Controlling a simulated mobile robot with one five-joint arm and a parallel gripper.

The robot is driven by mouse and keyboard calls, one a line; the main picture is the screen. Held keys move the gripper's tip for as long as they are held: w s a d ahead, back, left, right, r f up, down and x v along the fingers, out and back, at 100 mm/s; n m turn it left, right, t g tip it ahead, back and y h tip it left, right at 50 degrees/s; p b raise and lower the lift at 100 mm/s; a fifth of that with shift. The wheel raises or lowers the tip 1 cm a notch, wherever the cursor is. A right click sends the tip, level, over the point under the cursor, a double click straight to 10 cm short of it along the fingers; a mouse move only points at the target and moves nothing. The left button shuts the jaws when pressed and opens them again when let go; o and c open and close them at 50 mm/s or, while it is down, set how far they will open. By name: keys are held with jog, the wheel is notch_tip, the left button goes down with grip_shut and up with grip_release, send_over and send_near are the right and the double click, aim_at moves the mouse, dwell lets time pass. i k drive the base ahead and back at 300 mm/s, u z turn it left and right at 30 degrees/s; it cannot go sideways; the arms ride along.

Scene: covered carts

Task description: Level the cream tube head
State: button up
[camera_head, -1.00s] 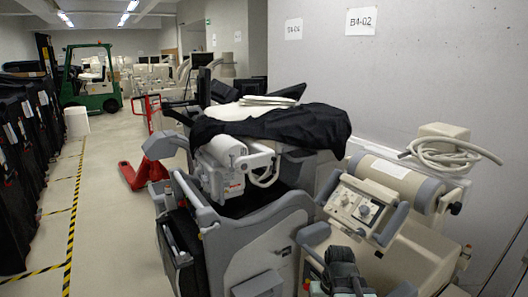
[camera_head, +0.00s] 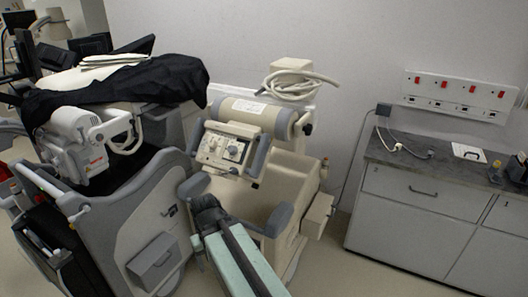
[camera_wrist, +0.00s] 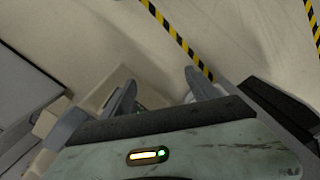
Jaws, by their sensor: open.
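The cream tube head (camera_head: 252,112) is a thick cylinder with grey end bands and a white label, on the cream cart (camera_head: 285,185). Its long axis slopes down to the right in the head view; I cannot tell its true tilt. A control panel (camera_head: 224,150) with dials and grey side handles sits just in front of and below it. My pale green arm reaches up from the bottom of the head view, its dark end low in front of the panel, apart from the tube head. In the wrist view my gripper (camera_wrist: 160,90) is open and empty, its fingers well apart.
A coiled cream hose (camera_head: 298,85) lies behind the tube head. Left stands a grey cart (camera_head: 125,225) with a white tube unit (camera_head: 80,140) and black cover (camera_head: 115,88). Right is a grey cabinet (camera_head: 415,215) below a socket panel (camera_head: 458,95). Floor shows between cart and cabinet.

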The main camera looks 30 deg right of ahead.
aim_at(250, 126)
jog(key=u, duration=2.35)
jog(key=k, duration=0.85)
jog(key=z, duration=0.85)
jog(key=i, duration=1)
jog(key=u, duration=0.05)
